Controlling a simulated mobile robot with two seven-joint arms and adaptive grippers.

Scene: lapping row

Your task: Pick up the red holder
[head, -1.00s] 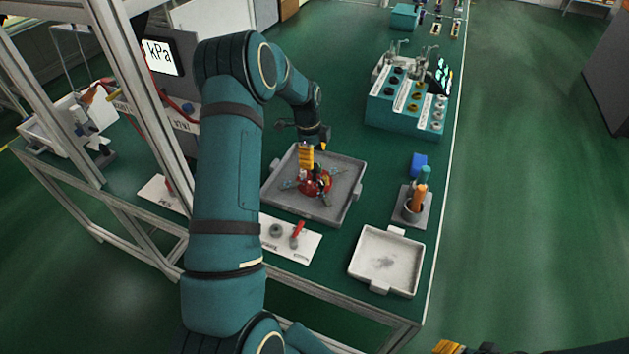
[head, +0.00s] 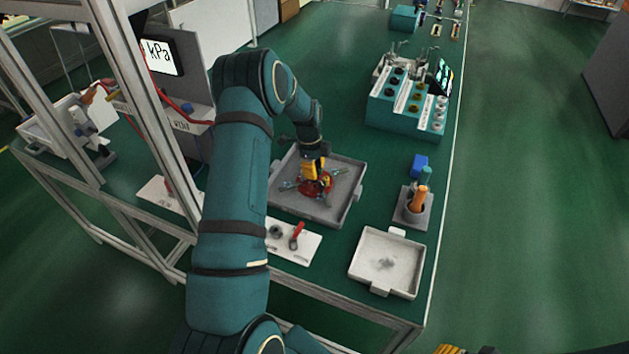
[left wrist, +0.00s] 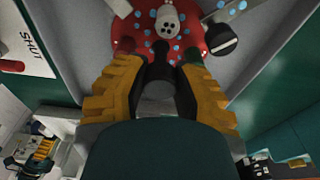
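The red holder (head: 327,184) sits in the grey tray (head: 345,206) on the green bench, partly hidden by my left gripper (head: 314,174). In the left wrist view it is a red disc (left wrist: 189,45) with blue spots, a white piece with holes on top, and dark, red and green knobs along its near edge. My left gripper (left wrist: 160,70) has its yellow fingers apart at that near edge, with a dark upright part between them. I cannot tell whether they touch it. Only a yellow bit of my right gripper (head: 450,350) shows at the bottom edge.
A white tray (head: 370,277) stands near the front right, with a grey block (head: 425,219) holding an orange-handled tool behind it. A white card (head: 305,251) with a red-handled part lies in front. A teal rack (head: 400,122) stands farther back; a metal frame rises at left.

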